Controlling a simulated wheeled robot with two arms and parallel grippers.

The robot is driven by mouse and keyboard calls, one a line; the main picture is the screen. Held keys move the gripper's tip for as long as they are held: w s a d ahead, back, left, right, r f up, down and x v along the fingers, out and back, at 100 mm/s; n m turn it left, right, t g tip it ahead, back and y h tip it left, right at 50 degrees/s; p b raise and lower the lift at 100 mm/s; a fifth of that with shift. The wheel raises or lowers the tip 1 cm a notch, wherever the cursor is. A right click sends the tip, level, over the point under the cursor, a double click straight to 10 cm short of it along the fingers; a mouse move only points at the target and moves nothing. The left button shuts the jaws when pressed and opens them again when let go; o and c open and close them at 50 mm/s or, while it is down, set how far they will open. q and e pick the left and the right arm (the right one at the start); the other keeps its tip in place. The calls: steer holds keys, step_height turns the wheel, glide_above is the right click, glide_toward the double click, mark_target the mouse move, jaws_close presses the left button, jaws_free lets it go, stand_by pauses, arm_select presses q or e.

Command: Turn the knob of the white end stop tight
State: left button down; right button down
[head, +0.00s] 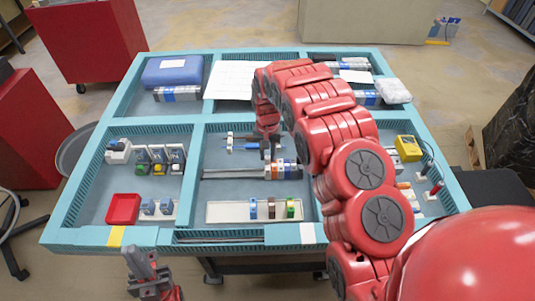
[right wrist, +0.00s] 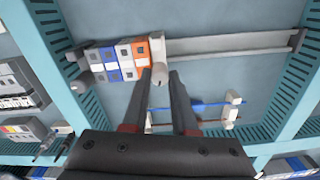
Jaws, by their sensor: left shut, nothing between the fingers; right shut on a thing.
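The white end stop (right wrist: 157,48) sits on the grey metal rail (right wrist: 230,45), against the orange module (right wrist: 141,53) at the end of a row of grey, blue and white modules. In the head view, the row (head: 285,170) is at the right part of the rail. My right gripper (right wrist: 161,74) is over the end stop, its two fingers on either side of the stop's lower white part. It is shut on that part, which I take to be the knob; the contact is partly hidden. My left gripper (head: 143,259) is shut and empty in front of the table.
Raised turquoise dividers (head: 195,165) separate the compartments.

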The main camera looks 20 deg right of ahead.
steer(key=m, duration=0.4)
steer(key=shift+m, duration=0.3)
steer(key=m, duration=0.3)
steer(key=shift+m, duration=0.3)
steer(key=m, duration=0.3)
steer(key=shift+m, duration=2.1)
steer(key=c, duration=1)
jaws_free()
